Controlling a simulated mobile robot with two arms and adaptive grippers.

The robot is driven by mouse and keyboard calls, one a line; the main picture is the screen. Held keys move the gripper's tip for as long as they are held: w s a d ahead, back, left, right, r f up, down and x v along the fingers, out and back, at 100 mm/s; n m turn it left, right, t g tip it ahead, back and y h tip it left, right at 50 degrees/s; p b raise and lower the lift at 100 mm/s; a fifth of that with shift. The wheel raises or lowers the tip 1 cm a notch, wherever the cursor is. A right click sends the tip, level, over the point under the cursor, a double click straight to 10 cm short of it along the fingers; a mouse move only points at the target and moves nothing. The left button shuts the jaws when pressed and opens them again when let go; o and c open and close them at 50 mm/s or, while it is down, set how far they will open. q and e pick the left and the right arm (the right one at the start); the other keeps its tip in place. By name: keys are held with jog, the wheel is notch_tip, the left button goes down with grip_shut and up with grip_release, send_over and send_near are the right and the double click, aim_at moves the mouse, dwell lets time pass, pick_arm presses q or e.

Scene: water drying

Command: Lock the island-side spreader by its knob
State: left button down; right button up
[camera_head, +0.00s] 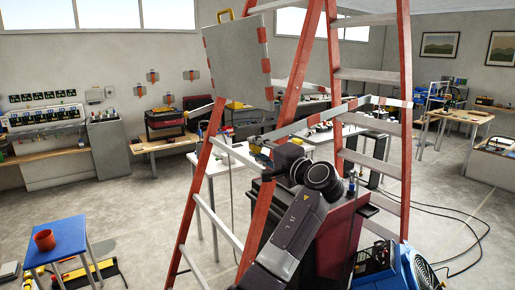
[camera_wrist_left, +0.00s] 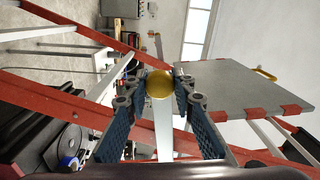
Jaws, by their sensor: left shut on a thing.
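A red stepladder (camera_head: 268,205) with pale rungs stands open in front of me. In the left wrist view the blue-padded fingers (camera_wrist_left: 160,92) are shut on a round golden knob (camera_wrist_left: 160,83). A pale bar (camera_wrist_left: 163,130) runs down from the knob. Whether the knob is locked cannot be told. My right gripper is not in view.
A grey panel (camera_head: 236,62) with red-white edges hangs high on the ladder, close to the gripper. A blue stool (camera_head: 58,240) with a red pot (camera_head: 44,239) stands at left. A blue machine (camera_head: 398,270) and cables (camera_head: 468,238) lie at lower right.

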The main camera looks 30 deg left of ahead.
pick_arm(q)
notch_tip(320, 180, up, 3)
jog(key=shift+s+f+m+p, duration=0.1)
jog(key=shift+m+p, duration=0.8)
jog(key=shift+p, duration=0.15)
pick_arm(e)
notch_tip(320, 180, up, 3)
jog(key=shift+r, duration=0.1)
pick_arm(q)
jog(key=c, duration=1.7)
grip_release()
jog(key=shift+o, duration=0.2)
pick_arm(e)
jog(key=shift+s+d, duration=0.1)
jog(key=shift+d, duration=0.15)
pick_arm(q)
jog(key=v, duration=1.2)
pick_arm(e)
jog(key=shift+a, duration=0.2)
pick_arm(q)
jog(key=shift+f, duration=0.15)
